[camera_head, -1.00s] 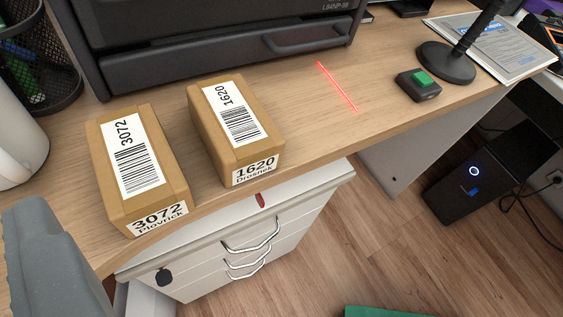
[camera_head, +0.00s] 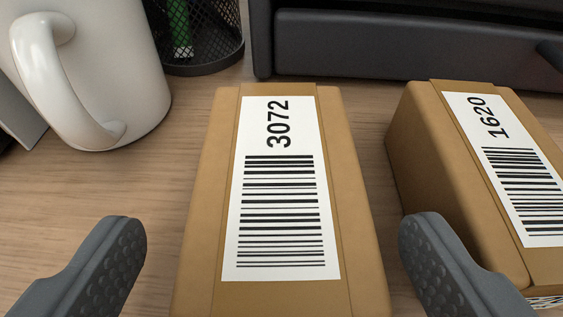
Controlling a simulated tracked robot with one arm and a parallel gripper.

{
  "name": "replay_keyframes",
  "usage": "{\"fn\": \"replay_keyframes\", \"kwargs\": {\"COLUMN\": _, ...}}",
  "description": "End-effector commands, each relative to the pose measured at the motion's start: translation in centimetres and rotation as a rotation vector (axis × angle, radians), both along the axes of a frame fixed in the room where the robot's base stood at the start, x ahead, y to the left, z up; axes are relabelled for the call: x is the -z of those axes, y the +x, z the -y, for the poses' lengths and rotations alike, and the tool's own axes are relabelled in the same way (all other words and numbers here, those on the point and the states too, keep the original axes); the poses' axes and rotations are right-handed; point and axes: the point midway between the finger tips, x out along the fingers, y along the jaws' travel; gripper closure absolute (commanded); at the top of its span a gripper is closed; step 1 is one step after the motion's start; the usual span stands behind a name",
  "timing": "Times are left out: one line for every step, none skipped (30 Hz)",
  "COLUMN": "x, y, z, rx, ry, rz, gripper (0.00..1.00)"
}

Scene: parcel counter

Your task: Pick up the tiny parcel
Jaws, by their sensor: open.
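Two small brown parcels with white barcode labels stand on the wooden counter. The parcel marked 3072 (camera_head: 350,215) is in the middle of the view, with its near end cut off by the lower edge. The parcel marked 1620 (camera_head: 425,160) is to its right, partly out of view. My gripper (camera_head: 272,245) is open and empty. Its left finger is left of the 3072 parcel with a gap between them. Its right finger is right of that parcel and overlaps the 1620 parcel in the picture; I cannot tell whether it touches.
A white mug (camera_head: 120,60) stands at the upper left, its handle towards me. A black mesh pen holder (camera_head: 215,35) is behind it. A dark printer-like machine (camera_head: 400,50) spans the back right. Bare counter (camera_head: 80,205) lies on the left.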

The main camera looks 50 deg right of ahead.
Motion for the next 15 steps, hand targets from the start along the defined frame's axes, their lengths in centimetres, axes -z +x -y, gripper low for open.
{"fn": "replay_keyframes", "kwargs": {"x": 0.3, "y": 0.2, "z": 0.3, "rx": 0.002, "ry": -0.001, "rz": 0.001, "gripper": 0.20}}
{"fn": "replay_keyframes", "kwargs": {"x": 0.4, "y": 0.3, "z": 0.6, "rx": 0.002, "ry": -0.001, "rz": 0.001, "gripper": 0.20}}
{"fn": "replay_keyframes", "kwargs": {"x": 0.7, "y": 0.5, "z": 1.0, "rx": 0.004, "ry": -0.001, "rz": 0.000, "gripper": 0.20}}
{"fn": "replay_keyframes", "kwargs": {"x": 0.9, "y": 0.7, "z": 1.4, "rx": 0.004, "ry": -0.002, "rz": 0.001, "gripper": 0.20}}
{"fn": "replay_keyframes", "kwargs": {"x": 1.1, "y": 1.0, "z": 1.7, "rx": 0.004, "ry": -0.002, "rz": 0.001, "gripper": 0.20}}
{"fn": "replay_keyframes", "kwargs": {"x": 1.4, "y": 1.3, "z": 2.1, "rx": 0.004, "ry": -0.001, "rz": 0.002, "gripper": 0.20}}
{"fn": "replay_keyframes", "kwargs": {"x": 1.5, "y": 1.5, "z": 2.4, "rx": 0.004, "ry": 0.000, "rz": 0.003, "gripper": 0.20}}
{"fn": "replay_keyframes", "kwargs": {"x": 1.6, "y": 1.8, "z": 2.6, "rx": 0.003, "ry": 0.000, "rz": 0.003, "gripper": 0.20}}
{"fn": "replay_keyframes", "kwargs": {"x": 1.7, "y": 2.2, "z": 3.0, "rx": 0.002, "ry": 0.001, "rz": 0.003, "gripper": 0.20}}
{"fn": "replay_keyframes", "kwargs": {"x": 1.9, "y": 2.3, "z": 3.2, "rx": 0.003, "ry": 0.001, "rz": 0.002, "gripper": 0.20}}
{"fn": "replay_keyframes", "kwargs": {"x": 2.0, "y": 2.5, "z": 3.4, "rx": 0.003, "ry": 0.001, "rz": 0.001, "gripper": 0.20}}
{"fn": "replay_keyframes", "kwargs": {"x": 2.1, "y": 2.6, "z": 3.5, "rx": 0.002, "ry": 0.000, "rz": 0.000, "gripper": 0.20}}
{"fn": "replay_keyframes", "kwargs": {"x": 2.1, "y": 2.7, "z": 3.6, "rx": 0.001, "ry": 0.001, "rz": 0.000, "gripper": 0.20}}
{"fn": "replay_keyframes", "kwargs": {"x": 2.2, "y": 2.8, "z": 3.7, "rx": 0.001, "ry": 0.001, "rz": 0.000, "gripper": 0.20}}
{"fn": "replay_keyframes", "kwargs": {"x": 2.2, "y": 2.8, "z": 3.7, "rx": 0.002, "ry": 0.000, "rz": -0.001, "gripper": 0.20}}
